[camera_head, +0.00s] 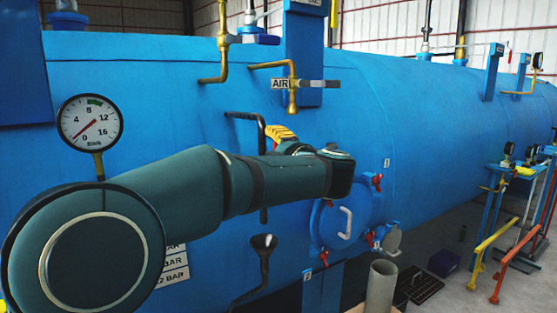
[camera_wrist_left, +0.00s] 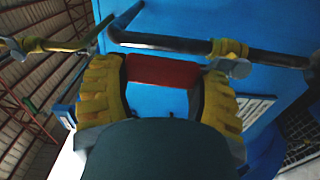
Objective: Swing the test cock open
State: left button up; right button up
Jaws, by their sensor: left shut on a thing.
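My left gripper (camera_head: 285,134) reaches the blue vessel's side, in front of a black bent pipe (camera_head: 246,117). In the left wrist view its two yellow fingers (camera_wrist_left: 160,85) are closed on the sides of a red handle (camera_wrist_left: 162,70). Black pipe (camera_wrist_left: 165,41) with brass fittings (camera_wrist_left: 230,49) runs just beyond the handle. I take the red handle to be the test cock's lever; my arm and gripper hide it in the head view. A black funnel (camera_head: 264,241) stands below the pipe's lower end. My right gripper is in neither view.
A pressure gauge (camera_head: 90,122) stands at the left, its needle low. Above my gripper is a brass pipe (camera_head: 292,95) with a grey lever and an AIR label (camera_head: 280,84). A round blue door (camera_head: 330,225) with red clamps is below right.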

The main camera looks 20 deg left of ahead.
pick_arm(q)
jog(key=shift+s+f+n, duration=0.15)
jog(key=shift+s+n, duration=0.05)
jog(key=shift+n, duration=0.1)
dwell(0.4)
jog(key=o, duration=1.3)
jog(key=shift+s, duration=0.1)
jog(key=shift+o, duration=0.2)
jog(key=v, duration=1.2)
